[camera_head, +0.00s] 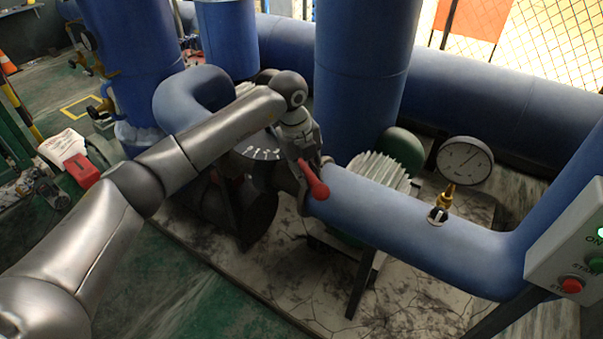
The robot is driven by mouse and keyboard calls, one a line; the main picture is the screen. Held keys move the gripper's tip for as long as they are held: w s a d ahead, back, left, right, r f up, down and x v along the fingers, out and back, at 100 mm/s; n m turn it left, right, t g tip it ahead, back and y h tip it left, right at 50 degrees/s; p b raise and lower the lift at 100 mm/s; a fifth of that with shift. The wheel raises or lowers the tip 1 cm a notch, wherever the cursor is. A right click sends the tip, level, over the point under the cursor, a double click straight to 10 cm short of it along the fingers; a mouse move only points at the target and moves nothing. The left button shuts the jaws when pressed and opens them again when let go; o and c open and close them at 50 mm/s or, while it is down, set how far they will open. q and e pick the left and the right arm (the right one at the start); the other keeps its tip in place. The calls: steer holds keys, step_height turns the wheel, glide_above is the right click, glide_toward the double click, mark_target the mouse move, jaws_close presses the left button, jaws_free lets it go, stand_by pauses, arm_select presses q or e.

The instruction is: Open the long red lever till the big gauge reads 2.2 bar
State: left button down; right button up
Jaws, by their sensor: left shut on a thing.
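The red lever (315,182) shows as a short red end at the flange of the blue pipe, in the middle of the head view. My left gripper (306,160) is shut on the lever. The gripper and wrist hide the rest of the lever. The big round gauge (465,161) stands above the pipe on a brass fitting, right of the lever. Its dial faces me, but its numbers are too small to read. My right gripper is not in view.
A thick blue pipe (400,230) runs from the flange to the right. A control box (575,255) with green and red buttons stands at the right edge. Blue vertical pipes (362,70) rise behind. A black pump body (245,205) lies below my arm. Green floor is clear at lower left.

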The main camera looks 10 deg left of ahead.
arm_select(q)
steer(key=c, duration=1.2)
jaws_free()
steer(key=shift+r, duration=0.1)
step_height(320, 180, up, 12)
steer(key=s+a, duration=0.1)
steer(key=shift+s+a, duration=0.3)
steer(key=shift+a, duration=0.1)
